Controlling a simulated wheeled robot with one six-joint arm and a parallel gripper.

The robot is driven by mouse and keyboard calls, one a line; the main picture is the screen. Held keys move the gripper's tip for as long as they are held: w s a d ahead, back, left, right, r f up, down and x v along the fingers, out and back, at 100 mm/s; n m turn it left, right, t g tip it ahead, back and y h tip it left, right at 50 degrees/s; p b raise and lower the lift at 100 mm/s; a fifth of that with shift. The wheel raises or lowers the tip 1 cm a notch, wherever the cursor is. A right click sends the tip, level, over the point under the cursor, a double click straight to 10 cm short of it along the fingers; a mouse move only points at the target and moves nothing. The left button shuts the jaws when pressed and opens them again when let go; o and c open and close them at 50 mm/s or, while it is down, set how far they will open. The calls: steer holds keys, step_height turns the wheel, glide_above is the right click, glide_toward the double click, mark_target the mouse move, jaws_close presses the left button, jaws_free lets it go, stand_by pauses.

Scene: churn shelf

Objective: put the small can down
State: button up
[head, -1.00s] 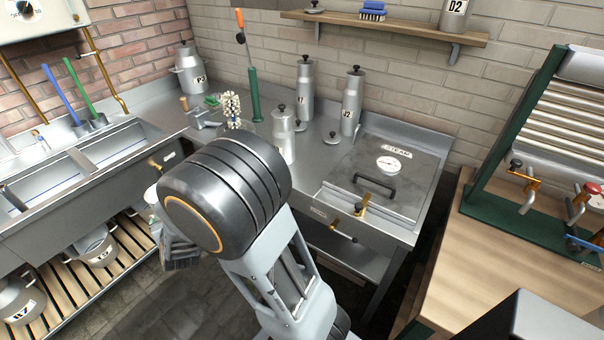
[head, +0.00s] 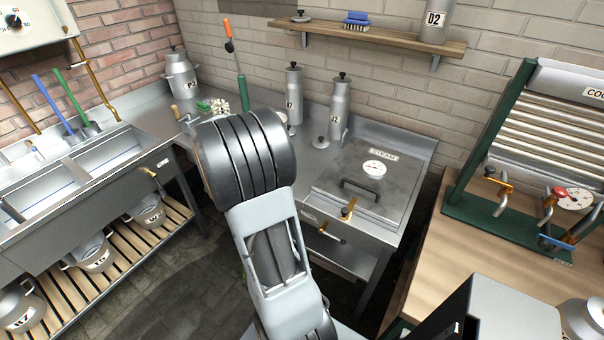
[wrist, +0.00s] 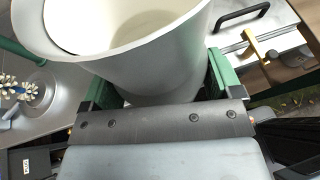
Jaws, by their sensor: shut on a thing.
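The small can (wrist: 175,62) is a pale grey, open-topped cylinder that fills the top middle of the wrist view. My gripper (wrist: 160,88) is shut on it, with a green finger pad on each side of its wall. The can's base is hidden, so I cannot tell whether it touches anything below. In the head view my arm hides both the gripper and the can. The steel counter (wrist: 60,115) shows below and to the left of the can in the wrist view.
The steam chest (head: 335,185) with a dial and handle stands right of my arm. Tall cans J2 (head: 338,112) and another (head: 293,95) stand behind, near a green-handled tool (head: 240,85). A brush (wrist: 15,85) lies left. A wooden bench (head: 440,250) is at right.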

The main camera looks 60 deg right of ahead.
steer(key=shift+s+d+m+g+p, duration=0.4)
steer(key=shift+s+d, duration=0.3)
steer(key=shift+d, duration=0.35)
steer(key=d+f+p, duration=0.1)
steer(key=d, duration=0.1)
steer(key=d+f, duration=0.1)
steer(key=d, duration=0.2)
steer(key=w+d+f+p, duration=0.1)
steer(key=d, duration=0.2)
steer(key=shift+d+f+p, duration=0.15)
steer(key=shift+f+p, duration=0.15)
steer(key=d+f, duration=0.2)
steer(key=f, duration=0.1)
steer(key=d+f+p, duration=0.1)
steer(key=shift+w+d+f, duration=0.2)
steer(key=shift+w+f, duration=0.1)
steer(key=shift+f, duration=0.05)
steer(key=f, duration=0.2)
steer(key=d+f+p, duration=0.1)
steer(key=f, duration=0.1)
steer(key=shift+w+f, duration=0.1)
steer(key=shift+f, duration=0.05)
steer(key=shift+f+b, duration=0.15)
steer(key=shift+b, duration=0.15)
steer(key=o, duration=0.8)
